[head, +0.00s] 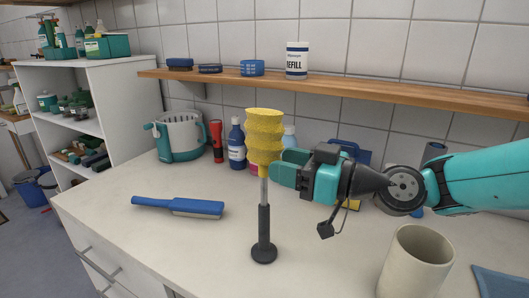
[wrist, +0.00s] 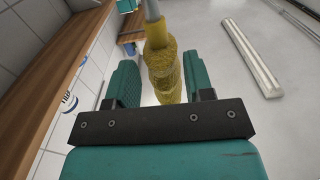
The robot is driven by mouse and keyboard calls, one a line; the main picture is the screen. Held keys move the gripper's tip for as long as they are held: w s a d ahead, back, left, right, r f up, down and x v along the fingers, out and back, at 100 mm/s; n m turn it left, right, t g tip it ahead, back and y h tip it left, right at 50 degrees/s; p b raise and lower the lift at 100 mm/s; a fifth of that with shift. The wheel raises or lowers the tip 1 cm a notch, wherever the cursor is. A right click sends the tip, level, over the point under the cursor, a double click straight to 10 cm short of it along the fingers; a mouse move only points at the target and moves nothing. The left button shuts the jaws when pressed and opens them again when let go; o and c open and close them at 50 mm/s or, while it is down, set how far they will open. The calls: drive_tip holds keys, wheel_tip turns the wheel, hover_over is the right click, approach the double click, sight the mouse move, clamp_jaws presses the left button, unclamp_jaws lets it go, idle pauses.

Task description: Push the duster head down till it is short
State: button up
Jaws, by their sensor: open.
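The duster stands upright on the counter, on a round dark base with a dark lower sleeve and a thin metal rod. Its yellow, ribbed duster head (head: 264,135) is at the top of the rod, with bare rod showing between head and sleeve. My gripper (head: 274,172) comes in from the right, level with the lower part of the head. In the wrist view the yellow head (wrist: 163,72) lies between the two teal fingers of my open gripper (wrist: 157,85). I cannot tell whether either finger touches it. The far finger is partly hidden in the head view.
A blue brush (head: 180,207) lies on the counter to the left. A beige cup (head: 415,262) stands at the front right. A teal-and-white bucket (head: 181,137), a red flashlight (head: 216,141) and bottles stand behind. A wooden shelf (head: 360,93) runs along the wall above.

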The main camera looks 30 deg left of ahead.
sight(265, 175)
drive_tip(key=a, duration=0.3)
drive_tip(key=a+p, duration=0.1)
drive_tip(key=shift+s+a, duration=0.25)
drive_tip(key=shift+a, duration=0.15)
drive_tip(key=shift+c, duration=0.3)
clamp_jaws()
wheel_tip(265, 175, down, 4)
drive_tip(key=b, duration=0.4)
drive_tip(key=shift+f+b, duration=0.15)
drive_tip(key=shift+b, duration=0.25)
drive_tip(key=shift+o, duration=0.3)
unclamp_jaws()
drive_tip(key=shift+d, duration=0.15)
